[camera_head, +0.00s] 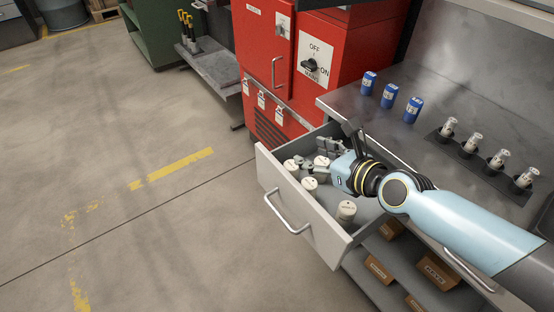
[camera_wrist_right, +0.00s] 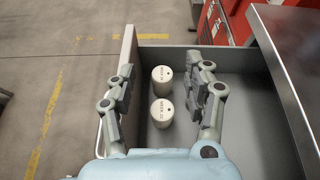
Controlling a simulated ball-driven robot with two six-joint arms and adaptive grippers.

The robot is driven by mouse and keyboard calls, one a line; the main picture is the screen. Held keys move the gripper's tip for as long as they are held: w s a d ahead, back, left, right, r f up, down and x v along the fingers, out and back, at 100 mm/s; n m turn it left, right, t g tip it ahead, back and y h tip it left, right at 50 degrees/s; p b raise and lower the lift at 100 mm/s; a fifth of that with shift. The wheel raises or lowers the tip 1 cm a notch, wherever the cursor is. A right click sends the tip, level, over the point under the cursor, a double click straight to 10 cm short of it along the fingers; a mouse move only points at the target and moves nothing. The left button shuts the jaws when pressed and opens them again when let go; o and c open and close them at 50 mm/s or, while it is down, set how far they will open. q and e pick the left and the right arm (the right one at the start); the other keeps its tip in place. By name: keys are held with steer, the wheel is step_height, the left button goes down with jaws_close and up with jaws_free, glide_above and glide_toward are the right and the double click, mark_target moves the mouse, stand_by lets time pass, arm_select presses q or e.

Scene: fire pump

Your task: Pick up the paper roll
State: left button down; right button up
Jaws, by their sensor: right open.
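Several white cylindrical rolls with dark lettering stand upright in the open grey drawer (camera_head: 325,236). One roll (camera_head: 346,211) stands apart near the drawer's front right part; others, such as this roll (camera_head: 291,168), cluster at the left end near my gripper. My right gripper (camera_head: 326,148) is open over the drawer, with no roll held. In the right wrist view, a farther roll (camera_wrist_right: 162,79) and a nearer roll (camera_wrist_right: 162,113) stand in line between the spread fingers of my right gripper (camera_wrist_right: 163,75). Whether a finger touches a roll is unclear. My left gripper is not in view.
The metal workbench (camera_head: 400,135) above the drawer holds blue cans (camera_head: 389,95) and several small fittings in a dark holder (camera_head: 468,146). A red cabinet (camera_head: 262,60) stands beyond the drawer. Brown boxes (camera_head: 437,270) sit on the shelf below. The floor at left is clear.

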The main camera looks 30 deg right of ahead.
mark_target(294, 167)
step_height(294, 167, down, 4)
steer(key=b, duration=0.3)
steer(key=shift+s+d+r+m+b, duration=0.1)
steer(key=shift+d+r+m+b, duration=0.05)
steer(key=shift+m+b, duration=0.2)
step_height(294, 167, down, 3)
steer(key=b, duration=0.3)
steer(key=shift+f+b, duration=0.95)
steer(key=shift+w+f, duration=0.1)
steer(key=shift+w, duration=1)
steer(key=b+x, duration=0.2)
steer(key=x, duration=0.3)
steer(key=shift+w+f, duration=0.1)
steer(key=shift+w, duration=0.05)
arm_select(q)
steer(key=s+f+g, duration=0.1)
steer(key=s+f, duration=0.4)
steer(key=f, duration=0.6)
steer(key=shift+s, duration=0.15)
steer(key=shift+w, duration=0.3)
arm_select(e)
steer(key=c, duration=1)
